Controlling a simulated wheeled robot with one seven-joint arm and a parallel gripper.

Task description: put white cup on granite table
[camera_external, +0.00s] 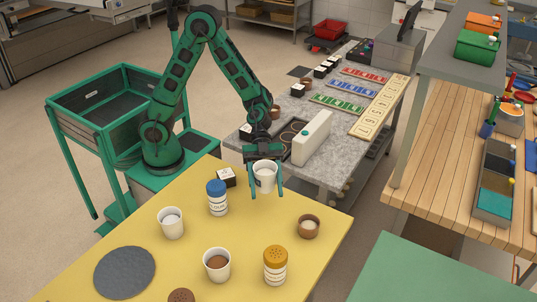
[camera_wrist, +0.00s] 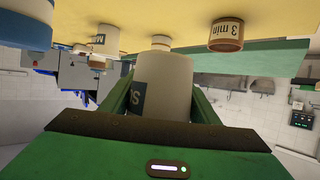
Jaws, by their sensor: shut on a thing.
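My gripper (camera_external: 266,193) is shut on a white cup (camera_external: 264,177), with one green finger on each side of it. The cup looks upright, at the far edge of the yellow table; I cannot tell whether it is clear of the surface. In the wrist view the same cup (camera_wrist: 162,85) fills the space between the fingers and shows part of a dark label with an "S". The granite table (camera_external: 342,145) stands behind the yellow one, with grey speckled top. Two other white cups stand on the yellow table, one with white contents (camera_external: 171,223) and one with brown (camera_external: 217,265).
The yellow table (camera_external: 200,285) also holds a blue-lidded jar (camera_external: 217,198), an orange-lidded shaker (camera_external: 275,266), a brown cup (camera_external: 308,227) and a dark round mat (camera_external: 125,272). A tall white block (camera_external: 311,138), colored racks and a wooden board (camera_external: 379,108) occupy the granite table.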

